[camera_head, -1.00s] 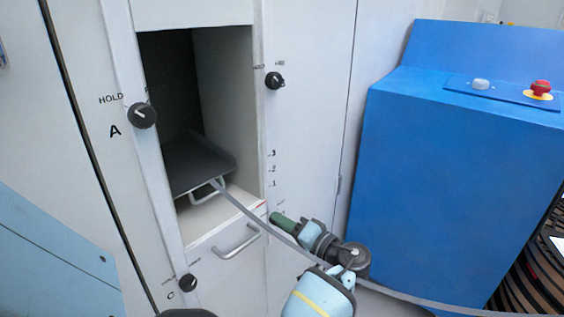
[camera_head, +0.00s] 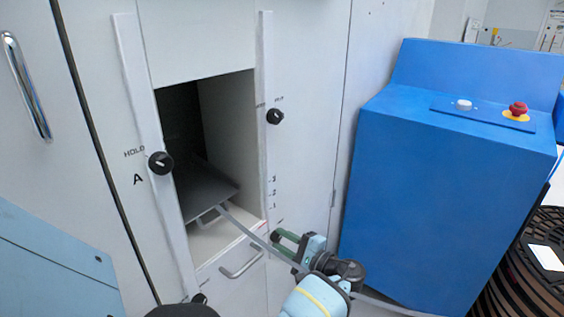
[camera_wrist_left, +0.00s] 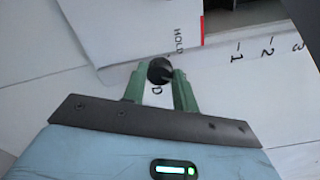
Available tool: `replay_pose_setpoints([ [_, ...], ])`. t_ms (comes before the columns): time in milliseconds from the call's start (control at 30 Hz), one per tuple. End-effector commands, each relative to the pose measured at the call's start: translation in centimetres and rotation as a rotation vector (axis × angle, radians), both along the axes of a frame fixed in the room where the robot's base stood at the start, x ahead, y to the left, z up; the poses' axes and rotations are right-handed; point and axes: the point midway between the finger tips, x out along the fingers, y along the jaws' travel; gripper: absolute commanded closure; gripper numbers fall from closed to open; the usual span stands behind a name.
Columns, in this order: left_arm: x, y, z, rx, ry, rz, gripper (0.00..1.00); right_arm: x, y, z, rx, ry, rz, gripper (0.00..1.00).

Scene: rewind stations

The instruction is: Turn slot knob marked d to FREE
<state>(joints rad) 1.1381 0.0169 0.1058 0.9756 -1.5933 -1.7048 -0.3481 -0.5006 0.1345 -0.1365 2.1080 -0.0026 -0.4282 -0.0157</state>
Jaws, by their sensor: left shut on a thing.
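The slot knob marked D (camera_wrist_left: 159,70) is a small black round knob on the white panel. My right gripper is not in view.
A grey strap runs from the dark tray (camera_head: 207,190) in the slot past my left gripper. Knob A (camera_head: 160,163) and another black knob (camera_head: 275,116) are on the posts. A drawer handle (camera_head: 241,260) is below. A blue cabinet (camera_head: 440,180) stands right.

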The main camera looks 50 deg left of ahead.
Motion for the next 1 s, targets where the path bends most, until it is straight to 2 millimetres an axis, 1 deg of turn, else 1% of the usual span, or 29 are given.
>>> replay_pose_setpoints([
  [100,0.0,-0.1,0.2,-0.020,0.077,-0.001,0.94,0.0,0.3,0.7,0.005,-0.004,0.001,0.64],
  [400,0.0,-0.1,0.0,-0.049,0.201,0.000,0.94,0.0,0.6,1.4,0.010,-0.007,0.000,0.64],
  [633,0.0,-0.1,0.0,-0.056,0.232,0.000,0.94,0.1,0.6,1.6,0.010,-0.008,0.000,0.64],
  [1000,0.0,-0.1,-0.1,-0.057,0.235,-0.001,0.94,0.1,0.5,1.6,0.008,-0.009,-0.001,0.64],
])
